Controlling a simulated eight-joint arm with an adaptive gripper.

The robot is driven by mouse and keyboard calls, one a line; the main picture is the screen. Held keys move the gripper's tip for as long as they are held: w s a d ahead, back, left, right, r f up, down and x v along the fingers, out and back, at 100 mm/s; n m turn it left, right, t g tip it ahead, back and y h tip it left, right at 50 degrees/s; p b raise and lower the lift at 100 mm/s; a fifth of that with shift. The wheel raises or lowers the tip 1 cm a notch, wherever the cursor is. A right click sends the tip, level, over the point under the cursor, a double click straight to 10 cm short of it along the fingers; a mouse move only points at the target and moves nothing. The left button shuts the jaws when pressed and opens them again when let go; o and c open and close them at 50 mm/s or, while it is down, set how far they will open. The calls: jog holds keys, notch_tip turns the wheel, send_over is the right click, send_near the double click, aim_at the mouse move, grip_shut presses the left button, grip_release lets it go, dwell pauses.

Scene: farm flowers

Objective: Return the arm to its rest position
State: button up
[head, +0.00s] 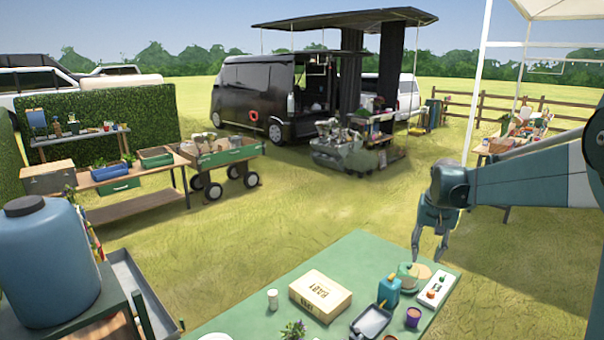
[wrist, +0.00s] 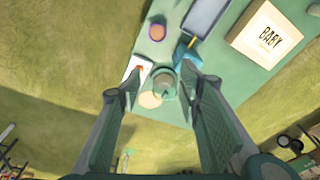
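My gripper (head: 428,256) hangs from the arm at the right, fingers pointing down, above the far right corner of the green table (head: 335,255). Its two fingers are spread apart in the wrist view (wrist: 162,84), with nothing seen held between them. A green-topped jar (head: 407,277) stands on the table below; it also shows between the fingertips in the wrist view (wrist: 163,83), apparently below them. A round tan disc (head: 420,271) lies beside the jar. The exact height of the fingertips above the table is hard to tell.
A white cup (head: 272,299) is farther left. A canopy post (head: 475,90) rises behind my arm. Open grass lies beyond the table.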

jog(key=s+a+r+n+t, duration=0.1)
jog(key=s+a+r, duration=0.4)
jog(key=s, duration=0.5)
jog(key=s+a+r+n+t, duration=0.1)
jog(key=s+a+r+t, duration=0.1)
jog(key=s+a, duration=0.65)
jog(key=s+a+f+n+t, duration=0.1)
jog(key=s+a+f, duration=0.1)
jog(key=s, duration=0.8)
jog(key=s+a+f+n+t, duration=0.1)
jog(key=s+a+f, duration=0.2)
jog(key=s, duration=0.7)
jog(key=shift+f, duration=0.45)
dwell(0.4)
